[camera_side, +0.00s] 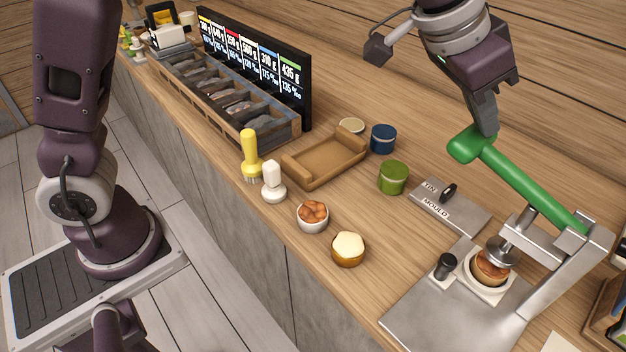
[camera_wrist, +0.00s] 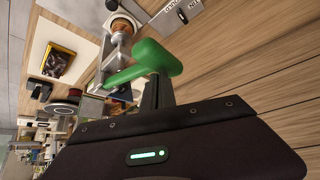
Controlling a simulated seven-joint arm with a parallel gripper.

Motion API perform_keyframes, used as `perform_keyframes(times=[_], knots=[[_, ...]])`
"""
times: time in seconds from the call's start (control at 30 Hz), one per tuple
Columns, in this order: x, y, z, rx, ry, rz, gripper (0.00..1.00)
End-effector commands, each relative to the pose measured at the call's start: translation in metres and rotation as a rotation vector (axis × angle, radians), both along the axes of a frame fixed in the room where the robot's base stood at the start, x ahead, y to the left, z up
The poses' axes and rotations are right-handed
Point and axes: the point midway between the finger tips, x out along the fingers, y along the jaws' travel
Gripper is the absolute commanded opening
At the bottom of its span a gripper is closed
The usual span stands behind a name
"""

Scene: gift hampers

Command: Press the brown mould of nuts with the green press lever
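The green press lever (camera_side: 525,182) slopes up to the left from the press frame (camera_side: 570,250) and ends in a crossbar grip. The lever also shows in the wrist view (camera_wrist: 155,58). The brown mould of nuts (camera_side: 488,270) sits in the pale square holder on the press base, under the round metal press plate (camera_side: 501,250). The plate is right at or just above the mould; I cannot tell if they touch. My gripper (camera_side: 487,125) is at the lever's grip end, its fingers together and appearing to touch it. The fingers partly hide behind the grip in the wrist view.
A grey plate marked MOULD (camera_side: 450,205) lies behind the press. A green tub (camera_side: 393,177), a blue tub (camera_side: 383,138), a bowl of nuts (camera_side: 312,216) and a cream-topped pot (camera_side: 348,248) stand left of it. A brown tray (camera_side: 325,158) lies farther left.

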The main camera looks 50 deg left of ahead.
Motion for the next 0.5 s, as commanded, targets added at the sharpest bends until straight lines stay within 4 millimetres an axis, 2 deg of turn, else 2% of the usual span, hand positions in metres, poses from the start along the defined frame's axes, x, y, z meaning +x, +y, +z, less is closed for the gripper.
perform_keyframes(times=[0.23,0.5], knots=[[-0.001,0.000,-0.013,0.001,0.003,-0.001,0.00],[0.000,0.000,-0.015,0.000,0.001,-0.001,0.00]])
